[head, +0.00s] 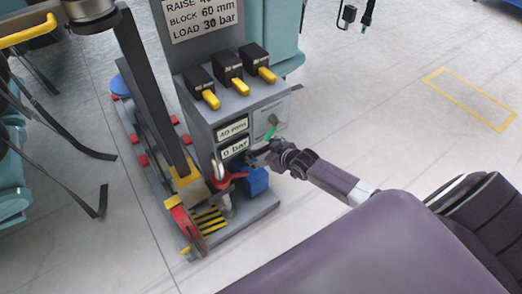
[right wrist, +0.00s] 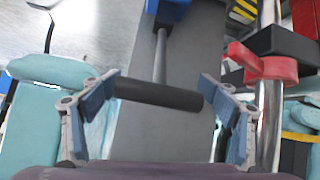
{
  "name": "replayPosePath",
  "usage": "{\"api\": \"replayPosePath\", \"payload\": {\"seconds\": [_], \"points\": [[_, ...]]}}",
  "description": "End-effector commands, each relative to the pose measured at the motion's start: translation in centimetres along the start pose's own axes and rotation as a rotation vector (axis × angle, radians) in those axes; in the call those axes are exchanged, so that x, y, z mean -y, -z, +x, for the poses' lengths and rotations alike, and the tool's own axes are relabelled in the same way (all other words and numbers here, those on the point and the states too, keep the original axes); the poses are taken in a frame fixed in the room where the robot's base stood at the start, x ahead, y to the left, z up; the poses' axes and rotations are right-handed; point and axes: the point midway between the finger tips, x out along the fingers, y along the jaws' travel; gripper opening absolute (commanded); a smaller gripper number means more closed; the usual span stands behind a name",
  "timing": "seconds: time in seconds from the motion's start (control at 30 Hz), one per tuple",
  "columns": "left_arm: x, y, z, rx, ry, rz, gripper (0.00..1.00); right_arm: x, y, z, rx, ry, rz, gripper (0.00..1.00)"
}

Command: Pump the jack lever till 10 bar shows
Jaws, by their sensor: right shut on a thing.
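In the right wrist view, the jack lever is a grey rod (right wrist: 161,58) that runs from a blue block to a black crosswise grip (right wrist: 158,94). My right gripper (right wrist: 160,90) is shut on the grip, with one finger pad at each end of it. In the head view, my right gripper (head: 262,155) is at the front of the grey cabinet, just above the blue block (head: 257,181); the lever is mostly hidden there. The pressure display (head: 235,148) reads 0 bar. The display above it (head: 232,128) reads 40 mm. My left gripper is not in view.
A red handle (head: 226,179) stands close left of the blue block, and also shows in the wrist view (right wrist: 262,64). Three yellow-tipped levers (head: 238,87) top the cabinet (head: 205,118). A sign (head: 200,18) includes LOAD 30 bar. The floor to the right is clear.

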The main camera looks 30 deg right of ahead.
Motion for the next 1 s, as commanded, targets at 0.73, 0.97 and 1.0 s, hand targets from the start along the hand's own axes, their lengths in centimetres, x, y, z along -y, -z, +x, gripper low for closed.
{"api": "replayPosePath", "payload": {"seconds": [0.73, 0.97, 1.0], "points": [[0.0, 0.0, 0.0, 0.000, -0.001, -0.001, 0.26, -0.1, 0.5, -0.1, -0.010, -0.002, -0.001, 0.98], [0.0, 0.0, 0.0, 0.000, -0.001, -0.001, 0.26, -0.1, 0.2, -1.8, -0.008, -0.001, -0.001, 0.98], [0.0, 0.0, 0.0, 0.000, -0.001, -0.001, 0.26, -0.1, 0.2, -2.3, -0.008, 0.000, -0.001, 0.98]]}}
